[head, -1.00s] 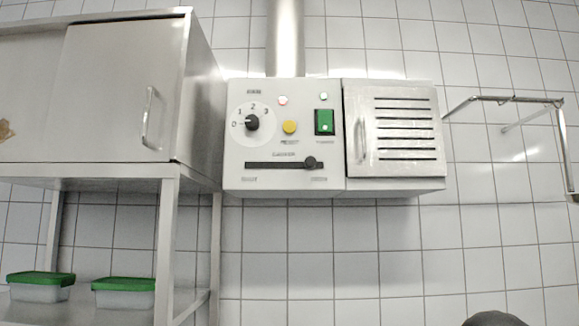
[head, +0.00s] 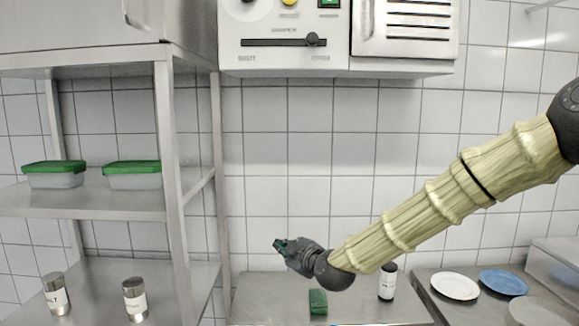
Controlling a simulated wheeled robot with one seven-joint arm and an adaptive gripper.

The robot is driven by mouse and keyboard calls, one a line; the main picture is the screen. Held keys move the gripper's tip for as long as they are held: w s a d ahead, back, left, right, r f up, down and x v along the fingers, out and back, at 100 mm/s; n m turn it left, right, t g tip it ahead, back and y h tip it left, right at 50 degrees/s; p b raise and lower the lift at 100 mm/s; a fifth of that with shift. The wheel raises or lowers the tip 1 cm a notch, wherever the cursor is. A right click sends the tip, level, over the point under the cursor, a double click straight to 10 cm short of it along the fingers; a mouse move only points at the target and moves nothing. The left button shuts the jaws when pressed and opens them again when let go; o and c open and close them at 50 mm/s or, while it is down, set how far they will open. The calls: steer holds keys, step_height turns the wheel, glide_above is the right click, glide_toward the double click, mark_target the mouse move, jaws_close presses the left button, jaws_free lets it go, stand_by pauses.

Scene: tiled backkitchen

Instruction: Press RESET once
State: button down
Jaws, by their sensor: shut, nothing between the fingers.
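The control box (head: 232,55) hangs on the tiled wall at the top of the head view, cut off by the upper edge. The lower part of a yellow button (head: 290,2) shows there, left of a green switch (head: 329,3). The label under the yellow button is too small to read surely. A slider (head: 312,39) sits below, its knob to the right. My gripper (head: 279,245) is shut and empty, well below the box, over the steel counter and pointing left.
A steel shelf unit (head: 165,130) with green-lidded boxes (head: 55,175) stands at left. A bottle (head: 387,283) and a green sponge (head: 318,302) are on the counter below my arm. Plates (head: 455,286) lie at right. The wall area between box and gripper is clear.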

step_height(320, 180, up, 19)
steer(key=w+a+n+t+y+p, duration=0.1)
steer(key=w+n+t+y, duration=0.1)
steer(key=n, duration=0.1)
steer(key=s+r+n+t+y+p, duration=0.1)
steer(key=s+r+n, duration=0.1)
steer(key=r, duration=1.3)
steer(key=s+d+r+n+t+y+p, duration=0.1)
steer(key=s+r, duration=0.4)
steer(key=r, duration=1)
steer(key=s+r+n+t+y+p, duration=0.1)
steer(key=r+n, duration=0.4)
steer(key=r, duration=1)
steer(key=shift+s+d+t+y+p, duration=0.35)
steer(key=shift+s+t+y, duration=0.15)
steer(key=shift+s+t, duration=0.6)
steer(key=shift+r, duration=0.15)
steer(key=w+p, duration=0.3)
steer(key=w, duration=0.5)
steer(key=shift+w+p, duration=0.3)
steer(key=shift+p, duration=0.05)
